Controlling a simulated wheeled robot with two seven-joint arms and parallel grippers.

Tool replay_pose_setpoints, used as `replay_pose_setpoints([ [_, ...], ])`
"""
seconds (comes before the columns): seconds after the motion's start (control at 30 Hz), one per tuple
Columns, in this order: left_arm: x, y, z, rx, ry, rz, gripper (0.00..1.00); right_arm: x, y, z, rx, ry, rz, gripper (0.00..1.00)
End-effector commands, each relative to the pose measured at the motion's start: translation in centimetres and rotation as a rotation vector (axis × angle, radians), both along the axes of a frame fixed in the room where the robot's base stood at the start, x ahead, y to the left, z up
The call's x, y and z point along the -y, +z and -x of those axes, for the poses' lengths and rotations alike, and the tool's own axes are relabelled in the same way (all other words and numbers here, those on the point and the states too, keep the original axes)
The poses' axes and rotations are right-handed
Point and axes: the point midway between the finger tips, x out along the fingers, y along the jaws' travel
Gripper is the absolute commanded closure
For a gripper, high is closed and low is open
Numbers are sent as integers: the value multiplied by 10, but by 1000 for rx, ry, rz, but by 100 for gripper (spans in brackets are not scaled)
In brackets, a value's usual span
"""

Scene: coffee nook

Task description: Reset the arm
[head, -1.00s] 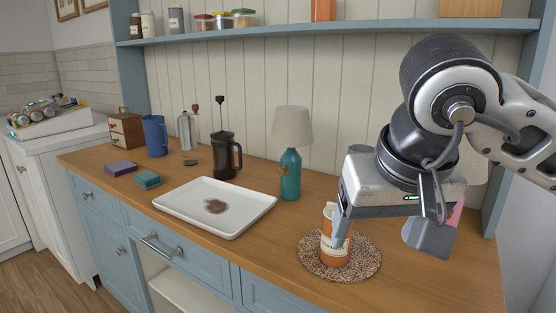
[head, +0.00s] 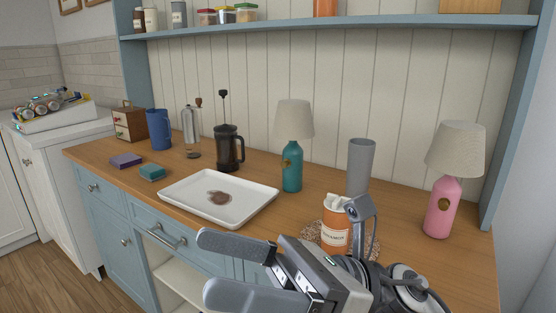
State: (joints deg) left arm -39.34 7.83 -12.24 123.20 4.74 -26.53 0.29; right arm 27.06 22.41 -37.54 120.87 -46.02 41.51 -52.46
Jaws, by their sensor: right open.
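My right gripper (head: 222,268) is low in the head view, in front of the counter's front edge. Its two grey fingers point left, spread apart with nothing between them. Behind it, an orange canister with a white label (head: 335,235) stands upright on a round speckled mat (head: 312,233). My gripper's wrist hides part of the mat and the canister's lower right. My left gripper is not in view.
On the wooden counter are a white tray (head: 180,200) with a brown stain, a teal lamp (head: 292,167), a black French press (head: 229,150), a grey cup (head: 360,165) and a pink lamp (head: 441,205). A blue shelf (head: 400,22) runs above.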

Motion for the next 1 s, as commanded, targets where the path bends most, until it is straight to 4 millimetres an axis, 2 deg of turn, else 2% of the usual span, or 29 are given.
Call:
replay_pose_setpoints([
  [0.03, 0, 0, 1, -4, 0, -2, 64, 11, -4, -20, -259, -27, -88, 25],
  [0.07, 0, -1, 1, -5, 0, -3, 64, 18, -8, -33, -414, -42, -142, 25],
  [0.1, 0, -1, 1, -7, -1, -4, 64, 31, -19, -52, -621, -61, -215, 25],
  [0.17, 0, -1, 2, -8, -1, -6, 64, 51, -45, -78, -930, -84, -331, 25],
  [0.23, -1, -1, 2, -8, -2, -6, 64, 76, -88, -100, -1275, -107, -472, 25],
  [0.33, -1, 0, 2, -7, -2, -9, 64, 107, -158, -110, -1686, -138, -666, 25],
  [0.43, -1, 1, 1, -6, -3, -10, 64, 133, -229, -99, -2041, -170, -865, 25],
  [0.5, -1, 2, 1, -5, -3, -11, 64, 147, -274, -81, -2250, -191, -1006, 25],
  [0.63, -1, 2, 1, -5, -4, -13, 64, 164, -338, -40, -2539, -234, -1236, 25],
  [0.7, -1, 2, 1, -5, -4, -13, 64, 169, -360, -20, -2641, -251, -1332, 25],
  [0.8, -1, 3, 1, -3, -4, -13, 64, 174, -378, -2, -2725, -269, -1423, 25],
  [1.0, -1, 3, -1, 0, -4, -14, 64, 175, -386, 7, -2764, -275, -1465, 25],
])
